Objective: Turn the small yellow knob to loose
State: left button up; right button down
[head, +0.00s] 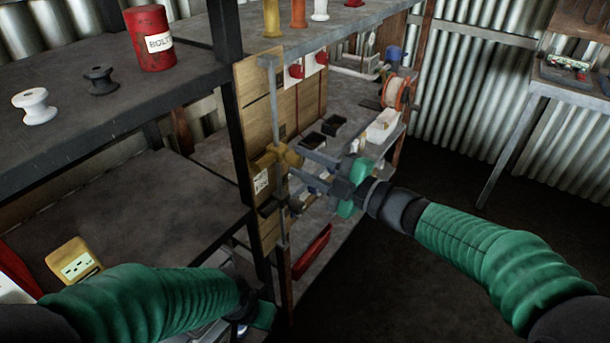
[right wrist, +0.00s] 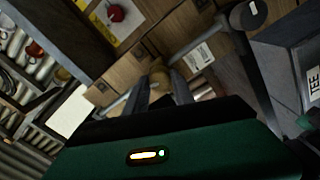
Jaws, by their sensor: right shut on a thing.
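The small yellow knob (head: 288,156) is on a yellow fitting around a grey upright rod (head: 276,110), in front of a wooden board. In the right wrist view the knob (right wrist: 159,79) shows between the fingertips. My right gripper (head: 298,164) reaches in from the right and is shut on the knob; its fingers hide part of it. The right gripper also shows in the right wrist view (right wrist: 163,88). The knob's turn angle cannot be read. My left gripper (head: 258,312) is low at the left, by the shelf post, its fingers mostly hidden.
A dark shelf (head: 100,95) at the left holds a red can (head: 149,38) and white and black spools. Red switches (head: 297,71) and a label (head: 261,181) are on the board. A red tray (head: 312,252) is below. The floor at the right is clear.

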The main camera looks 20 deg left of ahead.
jog(key=shift+n+b, duration=1.45)
jog(key=shift+n, duration=0.25)
jog(key=c, duration=1.1)
grip_release()
jog(key=shift+o, duration=0.2)
jog(key=p+v, duration=0.1)
jog(key=v, duration=1.6)
jog(key=shift+w, duration=0.25)
jog(key=shift+d+f, duration=0.1)
